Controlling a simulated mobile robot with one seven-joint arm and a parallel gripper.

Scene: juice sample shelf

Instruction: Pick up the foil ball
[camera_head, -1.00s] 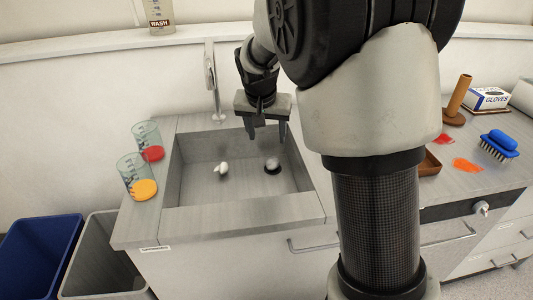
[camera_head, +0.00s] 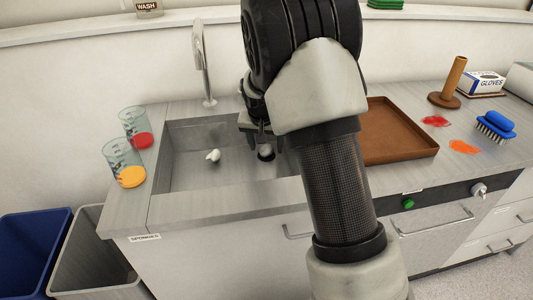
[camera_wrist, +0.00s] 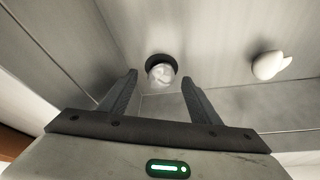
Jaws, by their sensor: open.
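The foil ball (camera_head: 265,150) is a small silvery ball at the dark round drain in the sink (camera_head: 185,180). In the wrist view the foil ball (camera_wrist: 161,74) shows beyond the fingertips, roughly centred between them, against the dark drain. My gripper (camera_head: 262,138) is over the right part of the sink, close to the ball, partly hidden behind my arm in the head view. In the wrist view my gripper (camera_wrist: 159,84) has its two fingers spread wide with nothing between them.
The tap (camera_head: 203,65) stands behind the sink. Beakers with red (camera_head: 134,126) and orange (camera_head: 124,163) contents stand at left. A brown tray (camera_head: 400,148) lies right of the sink.

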